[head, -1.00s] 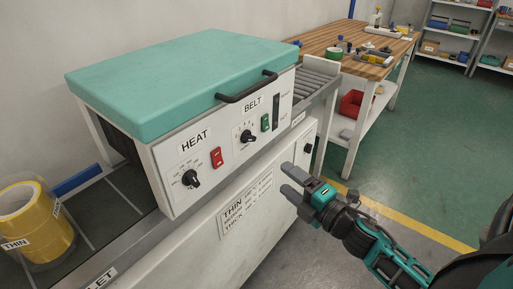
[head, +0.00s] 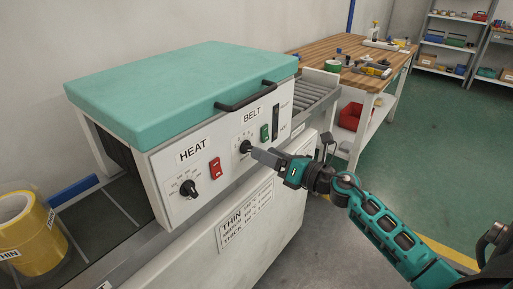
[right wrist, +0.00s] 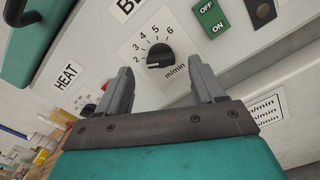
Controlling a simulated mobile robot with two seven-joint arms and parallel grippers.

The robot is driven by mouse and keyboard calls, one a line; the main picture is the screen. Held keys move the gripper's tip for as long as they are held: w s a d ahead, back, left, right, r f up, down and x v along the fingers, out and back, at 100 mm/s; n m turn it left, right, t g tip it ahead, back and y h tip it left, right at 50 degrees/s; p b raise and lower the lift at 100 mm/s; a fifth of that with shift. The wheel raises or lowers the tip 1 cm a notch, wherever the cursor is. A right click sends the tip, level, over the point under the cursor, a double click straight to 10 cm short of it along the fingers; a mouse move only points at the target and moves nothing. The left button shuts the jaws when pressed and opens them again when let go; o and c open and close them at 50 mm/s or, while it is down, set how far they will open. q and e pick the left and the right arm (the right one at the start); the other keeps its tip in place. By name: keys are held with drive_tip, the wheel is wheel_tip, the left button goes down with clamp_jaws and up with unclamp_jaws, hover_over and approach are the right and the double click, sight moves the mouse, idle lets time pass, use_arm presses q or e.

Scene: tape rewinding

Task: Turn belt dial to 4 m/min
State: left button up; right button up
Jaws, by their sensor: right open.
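The black belt dial (head: 246,147) is on the white front panel under the BELT label. The right wrist view shows the dial (right wrist: 160,54) with a printed scale from 2 to 6 and "m/min" beside it. I cannot read its pointer setting with certainty. My right gripper (head: 262,156) is at the panel, just in front of the dial. In the right wrist view the gripper (right wrist: 163,72) is open, with one finger to each side of the dial and a gap on both sides. Contact with the dial is not visible. My left gripper is not in view.
Beside the dial is a green ON/OFF switch (head: 265,132). The heat dial (head: 189,188) and red switch (head: 215,168) are to the left. A black handle (head: 246,95) juts from the teal lid (head: 180,85) above. Yellow tape rolls (head: 30,235) stand at lower left.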

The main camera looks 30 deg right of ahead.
sight(248, 148)
drive_tip(key=x, duration=0.4)
drive_tip(key=shift+c, duration=1.2)
drive_tip(key=c, duration=0.8)
